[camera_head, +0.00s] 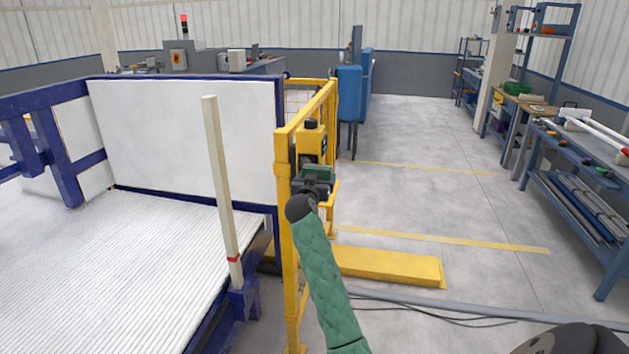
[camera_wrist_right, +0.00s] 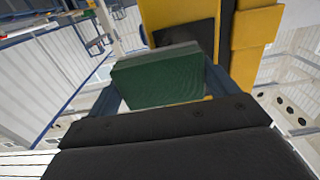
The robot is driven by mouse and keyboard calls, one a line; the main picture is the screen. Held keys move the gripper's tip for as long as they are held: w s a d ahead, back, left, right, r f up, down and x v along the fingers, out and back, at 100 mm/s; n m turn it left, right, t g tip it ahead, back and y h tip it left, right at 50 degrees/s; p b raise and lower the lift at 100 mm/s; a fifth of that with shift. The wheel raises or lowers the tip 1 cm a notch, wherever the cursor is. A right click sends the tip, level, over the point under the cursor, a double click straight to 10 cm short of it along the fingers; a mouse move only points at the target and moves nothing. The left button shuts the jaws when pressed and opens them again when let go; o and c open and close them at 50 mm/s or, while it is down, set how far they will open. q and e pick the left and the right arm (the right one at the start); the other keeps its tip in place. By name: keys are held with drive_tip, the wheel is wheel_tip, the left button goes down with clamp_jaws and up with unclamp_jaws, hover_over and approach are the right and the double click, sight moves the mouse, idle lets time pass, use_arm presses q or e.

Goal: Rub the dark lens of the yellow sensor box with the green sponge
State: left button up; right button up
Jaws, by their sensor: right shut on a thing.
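The yellow sensor box (camera_head: 312,140) is mounted on the yellow frame in the middle of the head view. It also shows in the right wrist view (camera_wrist_right: 249,45), with a dark panel (camera_wrist_right: 185,45) on its face, partly hidden behind the sponge. My right gripper (camera_head: 314,178) is shut on the green sponge (camera_wrist_right: 157,78) and holds it just in front of the box, slightly below its upper part. The sponge's grey layer faces the box. I cannot tell whether sponge and lens touch. My left gripper is not in view.
The yellow frame (camera_head: 283,215) stands beside a bed of white pipes (camera_head: 120,270) with blue rails. A pale upright post (camera_head: 221,190) is left of my arm. A yellow floor beam (camera_head: 390,265) lies behind my arm. Open floor and a workbench (camera_head: 585,165) are at right.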

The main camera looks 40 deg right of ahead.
sight(305, 171)
drive_tip(key=shift+r, duration=0.45)
drive_tip(key=shift+w+a+f+b, duration=0.15)
drive_tip(key=shift+w+a+b, duration=0.6)
drive_tip(key=shift+w, duration=0.15)
drive_tip(key=shift+w+a, duration=0.4)
drive_tip(key=shift+w, duration=0.05)
drive_tip(key=w+a+b, duration=0.2)
drive_tip(key=shift+w+a, duration=0.2)
drive_tip(key=shift+w, duration=0.1)
drive_tip(key=shift+d+r, duration=0.1)
drive_tip(key=shift+r, duration=0.85)
drive_tip(key=shift+s+d+f+p, duration=0.1)
drive_tip(key=shift+s+d+p, duration=0.2)
drive_tip(key=shift+s+d, duration=1)
drive_tip(key=shift+s+d+p, duration=0.3)
drive_tip(key=shift+s+d, duration=0.75)
drive_tip(key=shift+s, duration=0.3)
